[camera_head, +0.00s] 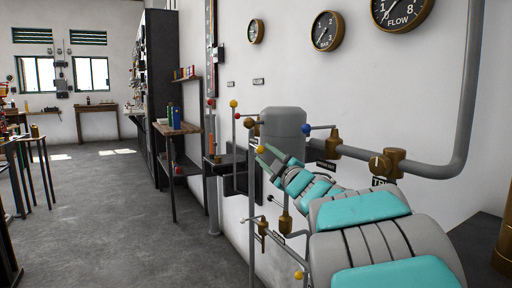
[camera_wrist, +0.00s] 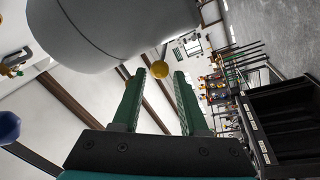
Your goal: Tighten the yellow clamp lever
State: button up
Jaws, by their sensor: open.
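A yellow ball knob (camera_head: 260,149) sits at the tips of my gripper (camera_head: 269,157), beside the grey rounded housing (camera_head: 284,124) on the wall. In the wrist view the yellow knob (camera_wrist: 160,69) shows just beyond and between the two green fingers of my gripper (camera_wrist: 156,80). The fingers are apart, with nothing held between them. Whether they touch the knob I cannot tell. The lever's shaft is mostly hidden. I cannot read a label that marks this knob as the clamp lever.
A blue-knobbed lever (camera_head: 307,128) is close on the right, also in the wrist view (camera_wrist: 8,127). Other yellow knobs are on a tall rod (camera_head: 233,103) and low down (camera_head: 299,275). A brass valve (camera_head: 380,165) and pipes line the wall. The floor (camera_head: 110,215) at left is clear.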

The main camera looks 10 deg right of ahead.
aim_at(256, 147)
jog(key=x, duration=0.7)
grip_shut()
dwell(0.3)
dwell(1.1)
